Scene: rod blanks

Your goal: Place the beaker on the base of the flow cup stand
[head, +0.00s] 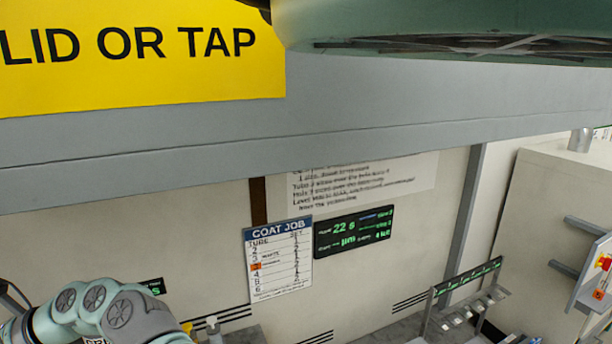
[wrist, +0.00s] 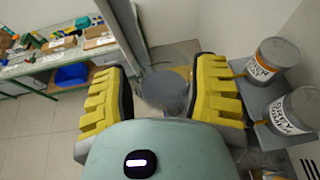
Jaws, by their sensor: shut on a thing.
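My gripper (wrist: 167,84) shows in the wrist view, with a yellow ribbed pad on each side. It is shut on the beaker (wrist: 165,92), a greyish see-through cup between the pads. The beaker's lower part is hidden behind the green housing of my gripper. I cannot make out the flow cup stand or its base in either view. In the head view part of my arm shows at the lower left, and neither the gripper nor the beaker can be made out there.
In the wrist view, two grey labelled cans (wrist: 272,60) (wrist: 295,110) stand close to the right pad. A green-edged bench with a blue bin (wrist: 70,74) is at far left.

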